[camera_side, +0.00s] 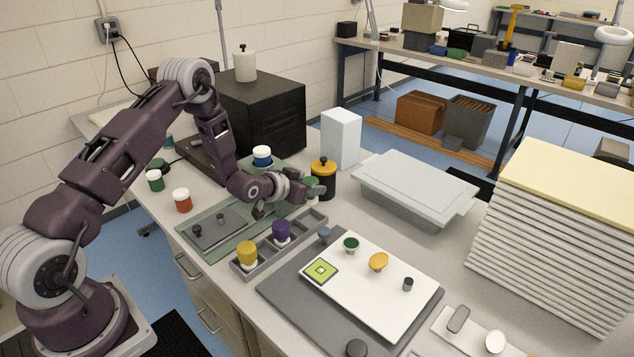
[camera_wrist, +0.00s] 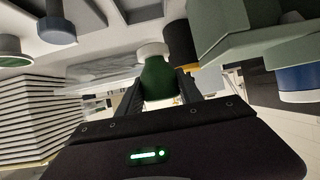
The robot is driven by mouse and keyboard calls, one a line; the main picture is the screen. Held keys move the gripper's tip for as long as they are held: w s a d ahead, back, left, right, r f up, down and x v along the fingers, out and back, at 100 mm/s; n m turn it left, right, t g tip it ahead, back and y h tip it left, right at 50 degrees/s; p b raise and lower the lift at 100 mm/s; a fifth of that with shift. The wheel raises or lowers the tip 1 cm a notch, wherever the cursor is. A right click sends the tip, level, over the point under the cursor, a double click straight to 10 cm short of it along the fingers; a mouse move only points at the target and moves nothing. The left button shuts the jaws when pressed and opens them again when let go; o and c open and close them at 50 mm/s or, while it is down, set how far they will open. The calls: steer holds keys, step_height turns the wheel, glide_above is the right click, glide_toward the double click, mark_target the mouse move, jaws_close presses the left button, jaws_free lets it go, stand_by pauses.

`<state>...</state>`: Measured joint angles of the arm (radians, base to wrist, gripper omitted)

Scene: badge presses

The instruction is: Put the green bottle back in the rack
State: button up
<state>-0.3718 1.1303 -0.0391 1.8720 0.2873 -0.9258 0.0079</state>
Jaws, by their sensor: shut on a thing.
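The green bottle (camera_wrist: 158,80) is between my gripper's fingers (camera_wrist: 158,92) in the wrist view, with its white end (camera_wrist: 152,50) pointing away from the palm. In the side view my gripper (camera_side: 303,190) is shut on the green bottle (camera_side: 314,187), near the far right end of the grey rack (camera_side: 262,262). The bottle looks raised above the rack; the exact gap is hard to tell. A yellow bottle (camera_side: 247,251) and a purple bottle (camera_side: 281,230) stand in the rack. The rack's far right end looks empty, partly hidden by my gripper.
A black jar with a yellow lid (camera_side: 323,180) stands close behind my gripper. A blue bottle with a white cap (camera_side: 262,156) is just behind my wrist. A white board (camera_side: 365,290) with stamps lies right of the rack; a lidded grey bin (camera_side: 415,190) stands beyond.

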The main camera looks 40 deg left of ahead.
steer(key=shift+f, duration=3.3)
steer(key=shift+f, duration=0.45)
steer(key=o, duration=1)
